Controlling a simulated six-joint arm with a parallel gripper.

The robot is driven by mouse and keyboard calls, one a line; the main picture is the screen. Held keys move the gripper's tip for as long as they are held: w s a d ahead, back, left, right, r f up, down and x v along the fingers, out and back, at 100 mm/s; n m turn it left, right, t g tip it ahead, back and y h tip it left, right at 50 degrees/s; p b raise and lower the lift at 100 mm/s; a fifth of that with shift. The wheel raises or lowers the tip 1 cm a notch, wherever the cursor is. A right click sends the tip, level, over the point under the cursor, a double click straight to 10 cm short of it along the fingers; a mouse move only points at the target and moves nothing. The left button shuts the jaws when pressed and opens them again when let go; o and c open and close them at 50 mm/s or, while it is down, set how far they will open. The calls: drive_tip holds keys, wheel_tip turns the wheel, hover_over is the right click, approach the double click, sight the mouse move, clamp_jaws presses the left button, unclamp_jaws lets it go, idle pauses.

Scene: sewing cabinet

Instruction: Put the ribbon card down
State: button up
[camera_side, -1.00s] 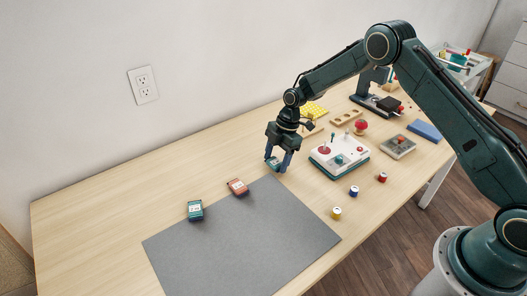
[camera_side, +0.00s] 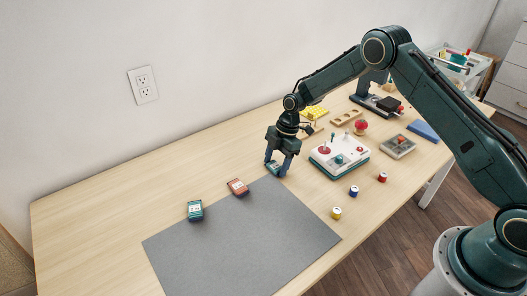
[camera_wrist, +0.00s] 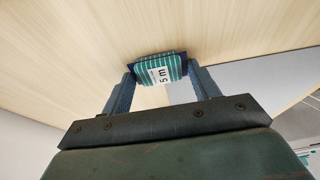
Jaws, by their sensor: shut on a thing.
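My gripper (camera_side: 277,167) is low over the table at the far corner of the grey mat. It is shut on a teal ribbon card (camera_side: 273,168). In the wrist view the teal striped card (camera_wrist: 158,70), with a white label reading "5 m", sits between the two blue fingertips (camera_wrist: 160,72). The card is at or very near the tabletop; I cannot tell whether it touches.
The grey mat (camera_side: 240,245) is bare. A white and teal box with knobs (camera_side: 339,155) stands right of my gripper. Thread spools (camera_side: 336,213) lie near the front edge. The tabletop at left (camera_side: 110,215) is clear.

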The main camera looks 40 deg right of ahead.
drive_tip(key=o, duration=0.9)
drive_tip(key=shift+o, duration=0.2)
drive_tip(key=shift+r, duration=0.1)
drive_tip(key=shift+r, duration=0.6)
drive_tip(key=v, duration=1.1)
drive_tip(key=shift+r, duration=0.35)
drive_tip(key=shift+d+r, duration=0.1)
drive_tip(key=shift+d, duration=0.05)
